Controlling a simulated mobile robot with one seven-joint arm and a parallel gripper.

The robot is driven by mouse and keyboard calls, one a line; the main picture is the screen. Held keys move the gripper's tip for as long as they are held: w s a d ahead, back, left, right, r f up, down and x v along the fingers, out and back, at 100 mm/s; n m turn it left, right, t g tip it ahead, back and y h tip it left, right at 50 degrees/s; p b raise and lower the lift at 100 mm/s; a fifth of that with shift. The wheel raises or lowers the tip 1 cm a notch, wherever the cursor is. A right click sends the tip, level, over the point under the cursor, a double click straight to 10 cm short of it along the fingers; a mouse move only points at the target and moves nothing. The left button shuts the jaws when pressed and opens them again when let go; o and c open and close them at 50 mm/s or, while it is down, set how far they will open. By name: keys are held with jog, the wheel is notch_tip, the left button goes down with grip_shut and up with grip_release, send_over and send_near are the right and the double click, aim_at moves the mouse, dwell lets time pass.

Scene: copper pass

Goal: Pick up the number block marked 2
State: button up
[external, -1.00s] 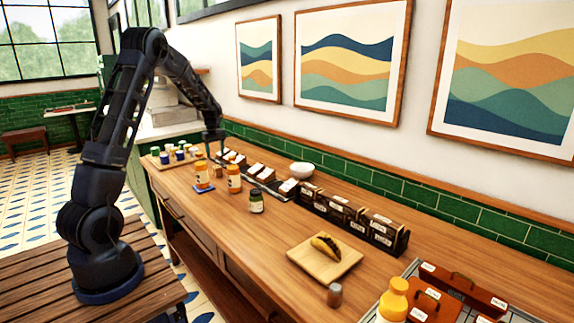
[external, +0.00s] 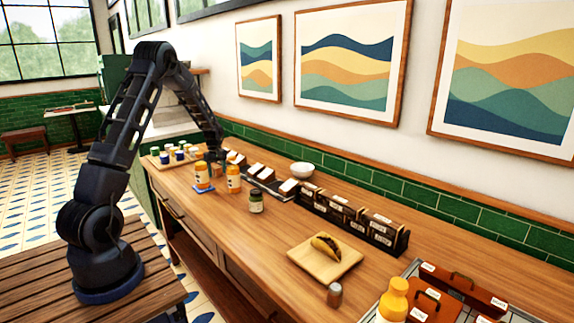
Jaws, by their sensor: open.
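My gripper (external: 216,162) is low over the far part of the wooden counter, pointing down just behind the orange-labelled jars. It is open; its fingers are small and dark in this view. A small brown block stood at this spot a second ago and is now mostly hidden by the gripper, so I cannot tell whether the fingers touch it. No number can be read on it. Several white-topped pieces (external: 267,174) sit in a dark rack to the right of the gripper; their marks are too small to read.
Several small jars (external: 179,155) stand on a tray at left.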

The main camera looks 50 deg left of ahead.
jog(key=c, duration=1.1)
